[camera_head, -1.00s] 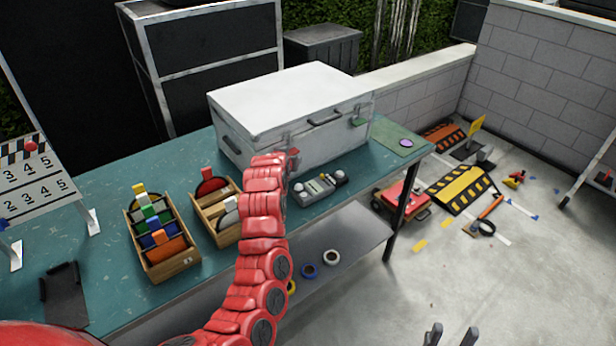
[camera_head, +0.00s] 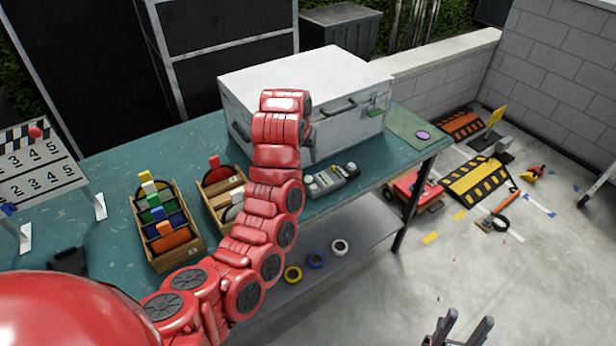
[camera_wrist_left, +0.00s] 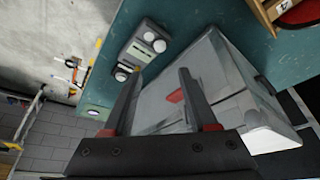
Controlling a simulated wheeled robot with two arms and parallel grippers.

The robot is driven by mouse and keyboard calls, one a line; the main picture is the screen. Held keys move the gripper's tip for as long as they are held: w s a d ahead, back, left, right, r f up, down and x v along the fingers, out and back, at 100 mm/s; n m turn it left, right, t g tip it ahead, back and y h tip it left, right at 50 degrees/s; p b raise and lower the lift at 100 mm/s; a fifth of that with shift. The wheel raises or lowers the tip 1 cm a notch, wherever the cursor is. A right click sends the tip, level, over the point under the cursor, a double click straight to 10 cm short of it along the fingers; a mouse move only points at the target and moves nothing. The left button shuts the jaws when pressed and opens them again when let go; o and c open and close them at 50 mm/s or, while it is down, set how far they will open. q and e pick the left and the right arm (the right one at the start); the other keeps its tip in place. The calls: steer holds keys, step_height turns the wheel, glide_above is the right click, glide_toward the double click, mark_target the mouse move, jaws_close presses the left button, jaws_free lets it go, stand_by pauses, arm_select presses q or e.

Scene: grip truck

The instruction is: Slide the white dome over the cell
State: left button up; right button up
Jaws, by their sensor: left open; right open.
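A grey device (camera_head: 332,181) lies on the teal table in front of the white case. It carries a small white dome (camera_head: 313,190) at its left end and another pale round part at its right end. I cannot tell which part is the cell. My left gripper (camera_wrist_left: 159,76) is open and empty, its fingers pointing towards the case and device; in the head view my red arm hides most of it. My right gripper (camera_head: 464,324) is open and empty over the floor at bottom right.
The white case (camera_head: 300,85) stands behind the device, with a red tag (camera_wrist_left: 175,96) seen between my left fingers. Tape rolls (camera_head: 317,260) lie on the lower shelf.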

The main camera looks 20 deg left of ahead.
mark_target(308, 177)
arm_select(q)
steer(key=b+x, duration=0.1)
steer(key=x, duration=1.1)
steer(key=shift+w+f, duration=0.3)
steer(key=shift+f, duration=0.35)
steer(key=shift+c, duration=0.2)
jaws_close()
stand_by(0.5)
